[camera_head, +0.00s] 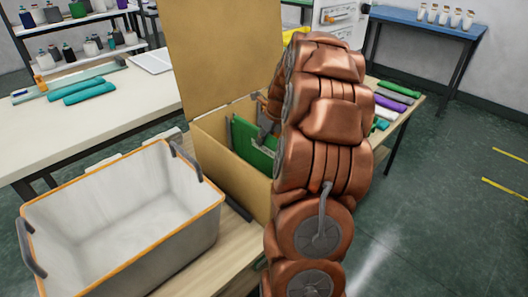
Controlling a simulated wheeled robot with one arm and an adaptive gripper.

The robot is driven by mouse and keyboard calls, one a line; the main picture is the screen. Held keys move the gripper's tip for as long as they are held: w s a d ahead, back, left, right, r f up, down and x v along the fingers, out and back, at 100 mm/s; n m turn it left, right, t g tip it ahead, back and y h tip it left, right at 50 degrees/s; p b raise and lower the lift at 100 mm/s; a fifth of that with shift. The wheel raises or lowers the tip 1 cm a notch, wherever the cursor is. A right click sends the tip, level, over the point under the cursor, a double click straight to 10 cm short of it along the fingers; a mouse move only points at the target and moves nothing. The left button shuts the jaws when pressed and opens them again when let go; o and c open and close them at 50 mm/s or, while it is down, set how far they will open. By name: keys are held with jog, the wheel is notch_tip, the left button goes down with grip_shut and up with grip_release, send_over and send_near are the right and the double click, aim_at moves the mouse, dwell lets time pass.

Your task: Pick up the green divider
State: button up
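The green divider (249,143) stands upright inside an open tan box (216,158), whose tall lid (222,50) is raised at the back. My copper-coloured arm rises in front of the box and hides its right side and part of the divider. My gripper (264,139) shows only as a small dark grey piece beside the arm, down at the box opening by the divider's upper right. Its fingertips are mostly hidden, so I cannot tell whether they touch the divider or are apart from it.
A grey bin (120,215) with an orange rim and dark handles stands left of the box, looking empty. A pale table (90,125) behind holds teal rolls (84,92). Coloured rolls (392,98) lie on a table at right. The floor at right is clear.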

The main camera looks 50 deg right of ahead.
grip_shut()
dwell(0.3)
notch_tip(320, 180, up, 28)
dwell(0.8)
jog(key=shift+r+p, duration=0.15)
jog(key=shift+p, duration=0.25)
notch_tip(320, 180, up, 10)
jog(key=p, duration=1)
jog(key=shift+p, duration=0.3)
